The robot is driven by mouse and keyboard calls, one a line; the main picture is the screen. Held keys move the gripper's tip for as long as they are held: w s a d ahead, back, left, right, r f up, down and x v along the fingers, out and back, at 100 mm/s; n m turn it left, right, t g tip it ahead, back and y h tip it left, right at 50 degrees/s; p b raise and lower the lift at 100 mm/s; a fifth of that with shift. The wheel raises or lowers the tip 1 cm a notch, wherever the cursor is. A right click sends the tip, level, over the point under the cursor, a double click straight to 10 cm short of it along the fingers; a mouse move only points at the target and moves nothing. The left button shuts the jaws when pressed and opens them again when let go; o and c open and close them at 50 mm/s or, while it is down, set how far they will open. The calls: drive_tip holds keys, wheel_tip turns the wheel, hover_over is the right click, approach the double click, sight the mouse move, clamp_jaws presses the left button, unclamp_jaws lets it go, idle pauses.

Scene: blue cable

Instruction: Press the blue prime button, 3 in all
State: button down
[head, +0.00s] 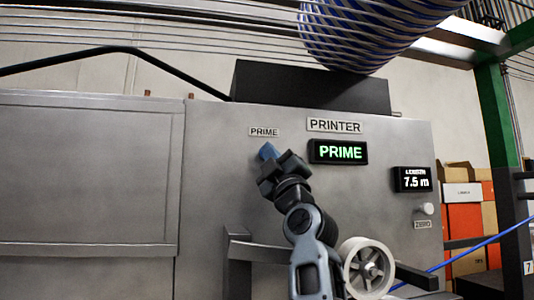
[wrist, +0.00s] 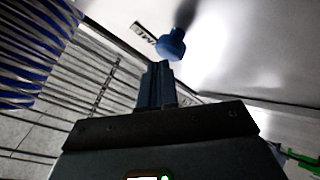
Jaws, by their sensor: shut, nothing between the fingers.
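The blue prime button (wrist: 172,46) is a round knob on the machine's metal face in the wrist view, just beyond my fingertips. My gripper (wrist: 157,66) is shut and empty, its fingers pointing toward the button. I cannot tell whether the tips touch it. In the head view my gripper (head: 267,152) is up against the panel below the small PRIME label (head: 264,132). The display (head: 338,152) reads PRIME in green.
The PRINTER sign (head: 334,125) is above the display. A length display (head: 412,179) reads 7.5 m, with a white knob (head: 427,209) and ZERO label below. A white spool (head: 367,268) is beside my arm. A blue cable (head: 470,248) runs off right, before stacked boxes (head: 465,222).

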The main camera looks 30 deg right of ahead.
drive_tip(key=shift+w+d+b, duration=0.15)
drive_tip(key=shift+w+b, duration=0.2)
drive_tip(key=shift+w, duration=0.2)
idle(0.4)
drive_tip(key=shift+w+d, duration=0.2)
drive_tip(key=shift+w, duration=0.1)
idle(1.0)
drive_tip(key=shift+s+a+f, duration=0.25)
drive_tip(key=shift+s+f, duration=0.2)
drive_tip(key=shift+s, duration=0.35)
drive_tip(key=shift+s+a+r+p, duration=0.15)
drive_tip(key=shift+s+a, duration=0.25)
drive_tip(key=shift+s, duration=0.85)
drive_tip(key=shift+s+a+f+p, duration=0.15)
drive_tip(key=shift+s+a, duration=0.2)
drive_tip(key=shift+s, duration=0.9)
